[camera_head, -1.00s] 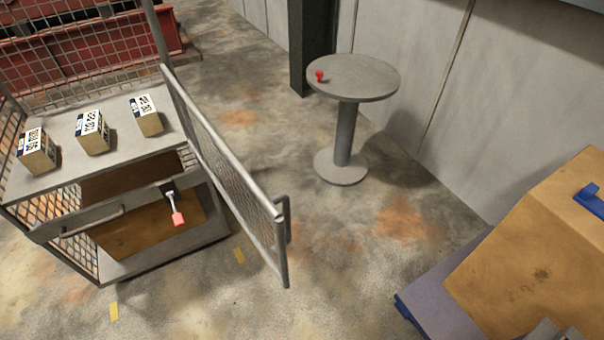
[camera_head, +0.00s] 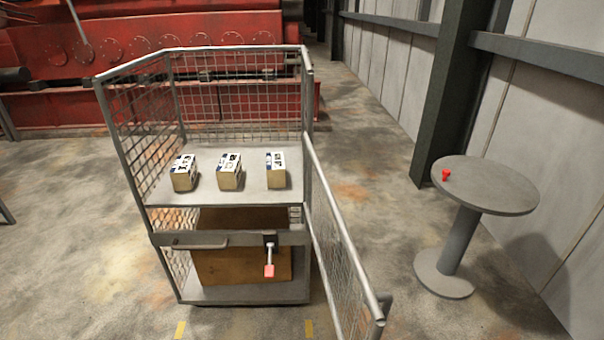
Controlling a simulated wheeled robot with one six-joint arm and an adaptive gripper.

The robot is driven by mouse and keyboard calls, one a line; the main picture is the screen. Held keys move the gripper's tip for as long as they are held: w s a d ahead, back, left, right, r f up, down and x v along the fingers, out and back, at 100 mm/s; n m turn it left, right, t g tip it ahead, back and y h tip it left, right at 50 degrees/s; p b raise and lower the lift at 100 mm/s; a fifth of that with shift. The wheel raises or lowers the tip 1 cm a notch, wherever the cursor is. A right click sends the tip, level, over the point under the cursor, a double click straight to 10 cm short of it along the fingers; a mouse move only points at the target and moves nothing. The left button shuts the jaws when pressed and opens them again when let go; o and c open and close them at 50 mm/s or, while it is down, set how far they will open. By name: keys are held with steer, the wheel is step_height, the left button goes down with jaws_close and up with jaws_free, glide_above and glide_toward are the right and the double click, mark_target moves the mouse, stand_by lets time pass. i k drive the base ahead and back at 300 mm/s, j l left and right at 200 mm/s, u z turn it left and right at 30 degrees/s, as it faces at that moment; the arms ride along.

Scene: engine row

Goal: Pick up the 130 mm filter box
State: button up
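Three small tan filter boxes with white and dark printed labels stand in a row on the upper shelf (camera_head: 230,195) of a mesh cage cart. They are the left box (camera_head: 184,173), the middle box (camera_head: 229,172) and the right box (camera_head: 276,170), with gaps between them. The labels are too small to read, so I cannot tell which is the 130 mm one. My gripper is not in view.
The cart's mesh side gate (camera_head: 343,250) stands swung open toward me at the right. A red-tipped latch (camera_head: 269,262) hangs at its front. A round table (camera_head: 487,184) with a small red object (camera_head: 445,175) stands right. Red machinery (camera_head: 150,30) lies behind. Floor is clear left.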

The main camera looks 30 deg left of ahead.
mark_target(276, 171)
steer(key=j+u, duration=0.1)
steer(key=u, duration=0.25)
steer(key=i+j+u, duration=0.1)
steer(key=u, duration=0.2)
steer(key=i+j+u, duration=0.1)
steer(key=u, duration=0.25)
steer(key=i+j+u, duration=0.15)
steer(key=i+u, duration=0.4)
steer(key=i, duration=0.8)
steer(key=i+z, duration=0.3)
steer(key=j+z, duration=0.15)
steer(key=z, duration=0.15)
